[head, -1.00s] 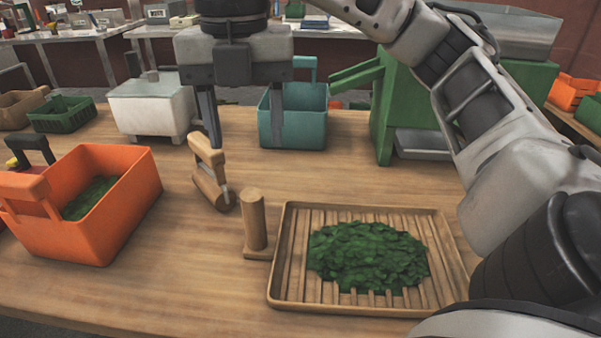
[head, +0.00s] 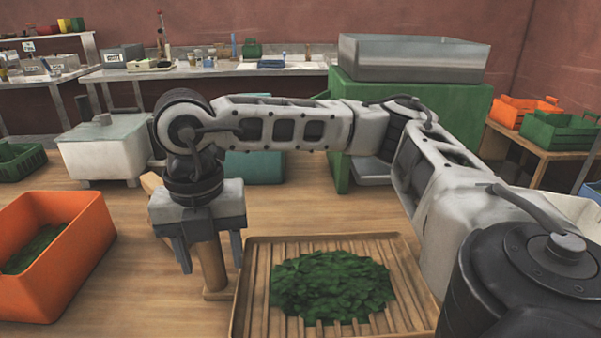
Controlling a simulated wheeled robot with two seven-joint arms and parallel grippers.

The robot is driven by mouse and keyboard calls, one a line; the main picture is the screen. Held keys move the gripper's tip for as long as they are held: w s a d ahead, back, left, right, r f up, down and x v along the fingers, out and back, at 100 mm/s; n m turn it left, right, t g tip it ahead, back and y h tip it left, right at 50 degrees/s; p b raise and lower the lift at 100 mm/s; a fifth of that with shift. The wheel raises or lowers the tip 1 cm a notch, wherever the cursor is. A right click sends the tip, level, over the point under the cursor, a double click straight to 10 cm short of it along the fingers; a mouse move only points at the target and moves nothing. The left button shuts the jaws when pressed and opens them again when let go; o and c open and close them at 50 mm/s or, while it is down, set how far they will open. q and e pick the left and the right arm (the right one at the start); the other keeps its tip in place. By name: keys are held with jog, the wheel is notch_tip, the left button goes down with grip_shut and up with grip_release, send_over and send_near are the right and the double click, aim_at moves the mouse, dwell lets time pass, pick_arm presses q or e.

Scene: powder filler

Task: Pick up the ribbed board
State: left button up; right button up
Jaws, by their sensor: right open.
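A ribbed wooden tray-like board (head: 417,290) lies at the front centre, with a raised rim and a heap of dark green leaves (head: 332,287) on its slats. It is cut off at the bottom edge of the view. My right gripper (head: 209,258) points down, left of the board and apart from it. Its fingers are open, one on each side of an upright wooden post (head: 213,270) in the picture. I cannot tell whether the post is between the fingers or behind them. My left gripper is not in view.
An orange bin (head: 62,280) with leaves stands at the left. A wooden-handled tool (head: 150,184) is mostly hidden behind my right gripper. A teal bin (head: 258,169), a white-grey box (head: 100,155) and a green machine (head: 445,100) stand behind. Bare table lies between orange bin and post.

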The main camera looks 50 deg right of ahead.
jog(key=shift+f, duration=0.45)
jog(key=shift+c, duration=0.3)
grip_shut()
jog(key=shift+r, duration=0.15)
